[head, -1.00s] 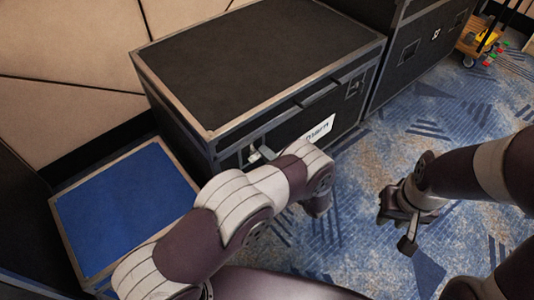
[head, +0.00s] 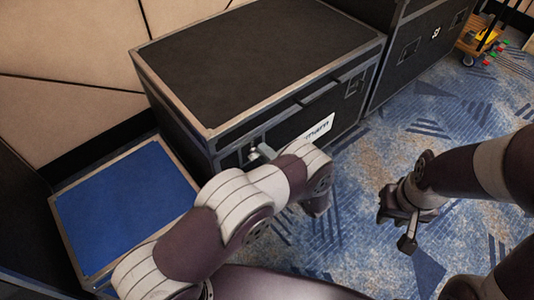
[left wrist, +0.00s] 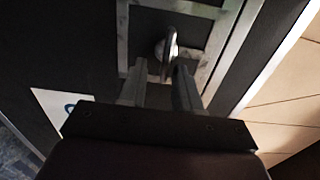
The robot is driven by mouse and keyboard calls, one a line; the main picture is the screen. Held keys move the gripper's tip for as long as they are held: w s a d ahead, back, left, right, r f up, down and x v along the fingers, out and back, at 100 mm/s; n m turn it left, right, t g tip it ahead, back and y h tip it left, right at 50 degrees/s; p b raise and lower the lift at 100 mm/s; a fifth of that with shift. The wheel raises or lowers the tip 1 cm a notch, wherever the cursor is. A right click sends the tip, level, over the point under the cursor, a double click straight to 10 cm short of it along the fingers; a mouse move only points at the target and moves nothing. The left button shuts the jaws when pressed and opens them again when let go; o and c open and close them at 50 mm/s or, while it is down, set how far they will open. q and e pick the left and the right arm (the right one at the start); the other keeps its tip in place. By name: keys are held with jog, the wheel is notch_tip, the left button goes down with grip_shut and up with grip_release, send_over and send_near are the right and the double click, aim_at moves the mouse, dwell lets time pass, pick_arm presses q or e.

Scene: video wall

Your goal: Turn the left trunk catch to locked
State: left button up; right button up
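The black trunk (head: 255,70) with metal edging stands at the back left in the head view. Its left catch shows in the left wrist view as a rounded metal piece with a raised wing (left wrist: 171,46), set in a metal-framed recess. My left gripper (left wrist: 157,80) is open, its two fingers pointing at the catch. The wing lies between the fingertip lines, nearer the right finger; contact cannot be told.
A second black case (head: 415,45) stands right of the trunk. A low blue-topped case (head: 120,205) stands to its left. A white label (head: 318,130) is on the trunk front. A small trolley (head: 480,45) is at the far right. Patterned carpet (head: 350,215) is clear between my arms.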

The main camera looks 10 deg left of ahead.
pick_arm(q)
jog(key=p+v, duration=0.2)
jog(key=v, duration=1)
jog(key=shift+s+d, duration=0.25)
